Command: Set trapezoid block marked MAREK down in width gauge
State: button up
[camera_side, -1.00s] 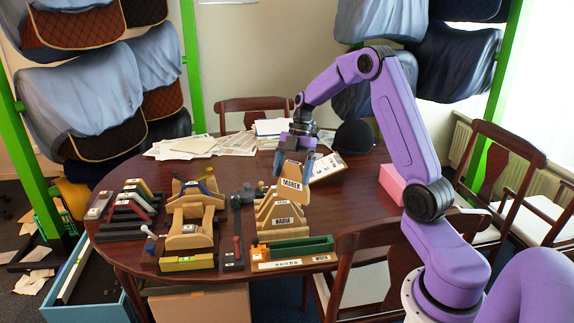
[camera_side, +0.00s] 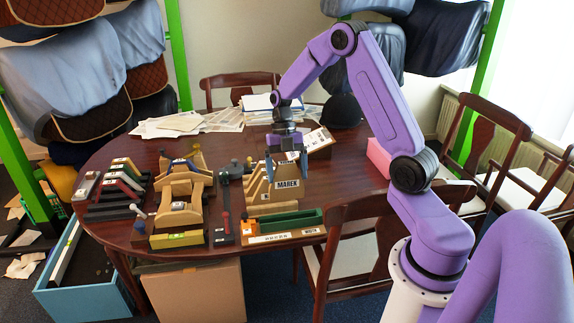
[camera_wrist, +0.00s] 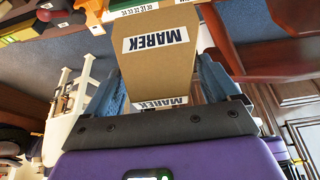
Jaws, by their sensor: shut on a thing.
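The tan trapezoid block marked MAREK (camera_side: 289,184) is between the jaws of my gripper (camera_side: 287,167), upright, with its label facing the side camera. In the wrist view the block (camera_wrist: 155,68) fills the middle, with two MAREK labels showing and a blue-grey finger on each side. What looks like the width gauge, a green-walled piece (camera_side: 292,218) with an orange end and a white marked strip, lies near the table's front edge. The block is just behind and above its green wall in the side view. I cannot tell whether they touch.
Other tan trapezoid blocks (camera_side: 258,186) stand directly left of and behind the held block, partly hidden. A wooden fixture (camera_side: 180,212), a dark rail with a red-knobbed lever (camera_side: 226,222) and dark stepped racks (camera_side: 112,203) stand further left. A chair (camera_side: 345,240) is at the front right.

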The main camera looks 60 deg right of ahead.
aim_at(287, 188)
jog(key=shift+f, duration=2.95)
jog(key=shift+f, duration=2.4)
dwell(0.4)
dwell(0.6)
jog(key=o, duration=0.8)
jog(key=shift+r, duration=2.55)
